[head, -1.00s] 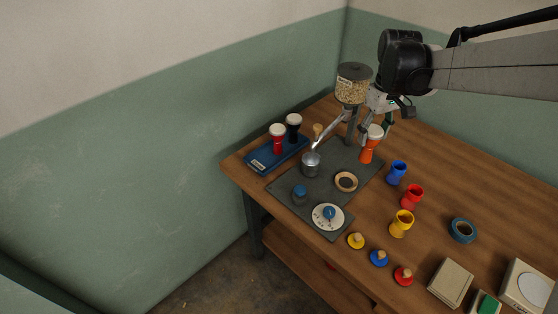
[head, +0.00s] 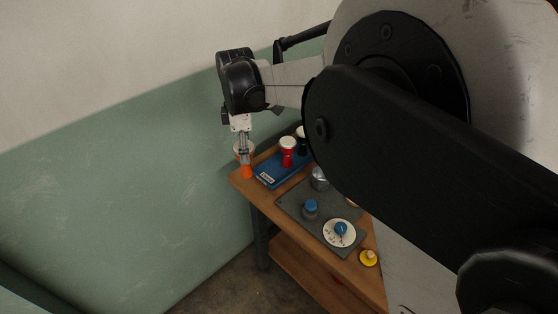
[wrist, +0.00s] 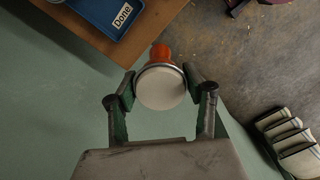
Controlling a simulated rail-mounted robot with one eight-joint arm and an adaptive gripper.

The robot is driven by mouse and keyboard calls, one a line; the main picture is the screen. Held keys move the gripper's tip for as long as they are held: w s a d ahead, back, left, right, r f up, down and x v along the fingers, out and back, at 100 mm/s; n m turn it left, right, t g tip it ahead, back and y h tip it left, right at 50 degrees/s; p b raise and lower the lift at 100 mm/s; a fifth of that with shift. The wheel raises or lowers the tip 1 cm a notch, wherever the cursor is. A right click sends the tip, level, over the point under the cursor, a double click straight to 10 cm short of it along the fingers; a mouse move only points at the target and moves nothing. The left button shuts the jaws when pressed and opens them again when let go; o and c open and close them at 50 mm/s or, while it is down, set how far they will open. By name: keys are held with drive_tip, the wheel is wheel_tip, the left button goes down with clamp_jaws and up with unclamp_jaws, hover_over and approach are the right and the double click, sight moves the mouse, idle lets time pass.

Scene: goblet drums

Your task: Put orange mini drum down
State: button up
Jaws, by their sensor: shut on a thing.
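The orange mini drum (head: 247,170) is upright between the fingers of my gripper (head: 244,150) at the table's far left corner. In the wrist view the drum's pale round head (wrist: 160,88) faces the camera, with its orange body (wrist: 160,53) beyond, and my gripper (wrist: 161,88) is shut on it from both sides. There the drum hangs beyond the table's edge, over the floor and near the green wall. The blue tray labelled "Done" (wrist: 87,14) is at the upper left of the wrist view; in the head view the tray (head: 265,179) holds a red drum (head: 287,153) and a black drum (head: 302,138).
A grey mat (head: 292,203) carries a metal cup (head: 319,179), a blue-topped jar (head: 310,208) and a white dial (head: 339,233). A yellow knobbed piece (head: 368,257) lies near the front edge. My arm hides the table's right side. The green wall is close on the left.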

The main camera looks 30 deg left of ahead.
drive_tip(key=w+f+p, duration=0.1)
drive_tip(key=w+f, duration=0.9)
drive_tip(key=w, duration=0.1)
drive_tip(key=shift+f, duration=0.3)
drive_tip(key=shift+w+f, duration=0.1)
drive_tip(key=shift+f, duration=0.15)
drive_tip(key=o, duration=1.3)
wheel_tip(320, 180, up, 12)
drive_tip(key=shift+r, duration=0.25)
